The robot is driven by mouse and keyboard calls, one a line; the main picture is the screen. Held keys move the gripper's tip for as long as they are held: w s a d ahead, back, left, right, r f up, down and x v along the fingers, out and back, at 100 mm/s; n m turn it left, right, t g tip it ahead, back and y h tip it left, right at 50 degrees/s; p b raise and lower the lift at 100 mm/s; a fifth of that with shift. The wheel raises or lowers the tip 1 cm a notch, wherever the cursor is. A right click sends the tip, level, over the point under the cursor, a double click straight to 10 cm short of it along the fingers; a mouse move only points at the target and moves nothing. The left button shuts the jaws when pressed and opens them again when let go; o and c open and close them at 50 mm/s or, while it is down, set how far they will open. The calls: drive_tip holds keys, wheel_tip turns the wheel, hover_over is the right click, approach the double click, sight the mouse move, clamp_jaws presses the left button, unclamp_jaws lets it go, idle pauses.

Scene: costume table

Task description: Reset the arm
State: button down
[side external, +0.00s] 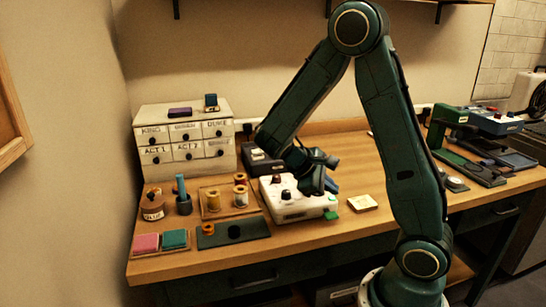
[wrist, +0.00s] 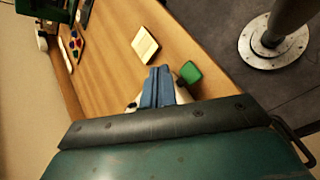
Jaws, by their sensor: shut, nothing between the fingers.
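My green arm reaches over the wooden table (side external: 400,160) from the right and bends down at its elbow. My gripper (side external: 318,188) hangs above the right part of a white box with dark knobs (side external: 300,211), and I cannot tell from the side view how large the gap is. In the wrist view the two blue-grey fingers of my gripper (wrist: 160,72) lie together with nothing between them. A green tab (side external: 331,215) sticks out at the white box's right corner; it also shows just right of the fingertips in the wrist view (wrist: 189,73).
A cream block (side external: 362,203) lies right of the white box. Left stand a drawer cabinet (side external: 187,140), a tray with spools (side external: 228,200), a brown jar (side external: 153,208) and pink and teal pads (side external: 146,243). Green equipment (side external: 465,160) stands at the right. Bare tabletop lies around the cream block.

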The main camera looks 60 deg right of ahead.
drive_tip(key=shift+a+r, duration=0.1)
idle(0.3)
drive_tip(key=s+a+r+t+y, duration=0.2)
drive_tip(key=a+r+t, duration=0.3)
drive_tip(key=a, duration=0.4)
drive_tip(key=s+a+r+m+t+y, duration=0.1)
drive_tip(key=s+a+r+t+y, duration=0.1)
drive_tip(key=a+r+t+y, duration=0.3)
drive_tip(key=shift+s+a+r+t, duration=0.3)
drive_tip(key=shift+a+r+t, duration=0.5)
drive_tip(key=shift+a+r, duration=0.95)
drive_tip(key=shift+a+f, duration=0.25)
drive_tip(key=shift+f, duration=0.05)
idle(4.1)
